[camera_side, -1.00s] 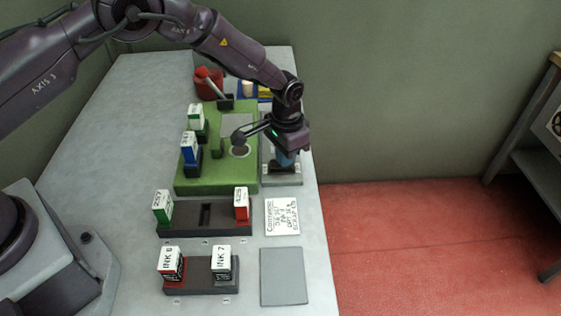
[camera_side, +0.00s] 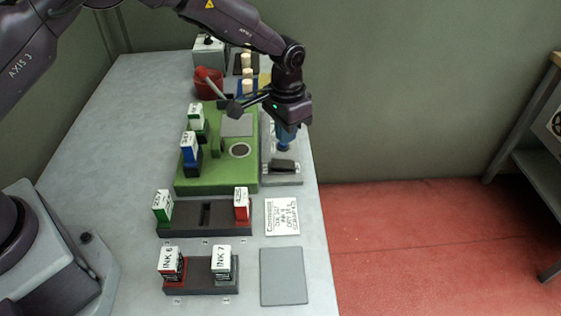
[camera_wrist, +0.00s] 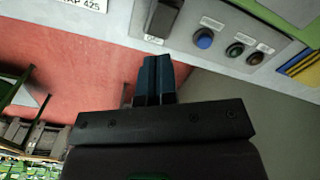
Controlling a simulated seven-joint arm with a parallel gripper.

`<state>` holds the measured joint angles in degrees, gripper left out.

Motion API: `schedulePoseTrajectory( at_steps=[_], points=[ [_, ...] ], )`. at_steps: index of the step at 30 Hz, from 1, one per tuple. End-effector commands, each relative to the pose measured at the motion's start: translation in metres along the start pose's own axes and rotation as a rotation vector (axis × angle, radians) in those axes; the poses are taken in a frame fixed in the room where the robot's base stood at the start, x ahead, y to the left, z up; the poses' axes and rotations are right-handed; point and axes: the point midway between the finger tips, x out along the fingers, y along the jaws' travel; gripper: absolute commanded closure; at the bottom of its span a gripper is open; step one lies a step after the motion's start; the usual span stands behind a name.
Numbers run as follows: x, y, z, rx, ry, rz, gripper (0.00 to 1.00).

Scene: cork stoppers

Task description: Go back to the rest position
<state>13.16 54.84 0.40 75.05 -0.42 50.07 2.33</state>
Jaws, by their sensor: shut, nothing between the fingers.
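My gripper (camera_side: 285,145) hangs above the grey panel (camera_side: 268,180) at the right edge of the table in the side view. Its blue fingers are together and empty, and they also show closed in the wrist view (camera_wrist: 155,82). A dark block (camera_side: 284,167) sits on the panel just in front of the fingertips, apart from them. The dark block also shows near the top of the wrist view (camera_wrist: 162,18).
A green fixture (camera_side: 215,178) carries labelled blocks left of the panel. Dark racks (camera_side: 205,229) with ink blocks and a grey pad (camera_side: 284,277) lie nearer. A red cup (camera_side: 208,88) stands at the back. The wrist view shows a blue button (camera_wrist: 204,39).

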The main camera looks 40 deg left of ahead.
Motion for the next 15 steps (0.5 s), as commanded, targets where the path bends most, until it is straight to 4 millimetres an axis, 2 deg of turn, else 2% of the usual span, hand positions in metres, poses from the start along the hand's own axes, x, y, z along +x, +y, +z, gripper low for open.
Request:
schedulePoseTrajectory(
  at_steps=[11, 15],
  points=[
    [-0.002, 0.000, 0.001, -0.004, -0.004, 0.000, 1.00],
    [0.010, 0.001, 0.022, -0.008, -0.062, 0.002, 1.00]
  ],
)
